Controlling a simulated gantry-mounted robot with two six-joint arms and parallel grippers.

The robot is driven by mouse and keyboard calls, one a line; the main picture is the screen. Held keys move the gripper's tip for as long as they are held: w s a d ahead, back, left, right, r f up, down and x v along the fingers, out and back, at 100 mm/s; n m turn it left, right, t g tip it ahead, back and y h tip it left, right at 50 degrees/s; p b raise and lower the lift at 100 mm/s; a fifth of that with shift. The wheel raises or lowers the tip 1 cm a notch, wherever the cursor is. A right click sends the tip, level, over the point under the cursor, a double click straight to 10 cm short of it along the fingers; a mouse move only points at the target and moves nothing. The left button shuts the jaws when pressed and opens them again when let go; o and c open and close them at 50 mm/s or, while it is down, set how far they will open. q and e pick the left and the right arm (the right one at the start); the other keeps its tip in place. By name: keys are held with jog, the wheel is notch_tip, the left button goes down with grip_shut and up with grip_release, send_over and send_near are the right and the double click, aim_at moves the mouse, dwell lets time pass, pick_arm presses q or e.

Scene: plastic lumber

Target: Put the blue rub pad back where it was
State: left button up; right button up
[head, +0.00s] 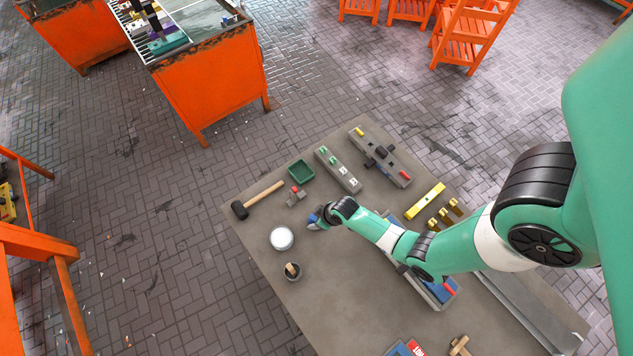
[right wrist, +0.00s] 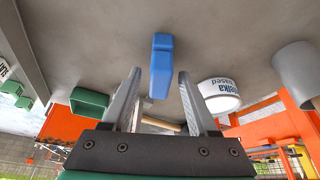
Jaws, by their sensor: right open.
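The blue rub pad (right wrist: 161,65) shows in the right wrist view as a blue block against the grey tabletop. In the head view only a small blue patch of it (head: 313,218) shows at the tip of my right arm. My right gripper (right wrist: 159,76) is open, with one finger on each side of the pad and visible gaps between the fingers and the pad. The same gripper (head: 317,223) is low over the table in the head view, and the arm hides part of the table behind it. My left gripper is in neither view.
A white tub (head: 281,238) stands close left of the gripper, with a dark cup (head: 292,271) below it. A mallet (head: 258,201), a green tray (head: 300,170) and grey holders (head: 338,169) lie farther back. The front-left tabletop (head: 325,305) is bare.

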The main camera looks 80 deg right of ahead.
jog(key=shift+s+r+p, duration=0.1)
jog(key=shift+r+p, duration=0.3)
jog(key=shift+r, duration=0.2)
jog(key=p+v, duration=0.8)
jog(key=v, duration=0.3)
jog(key=shift+p, duration=0.35)
jog(key=shift+a, duration=0.1)
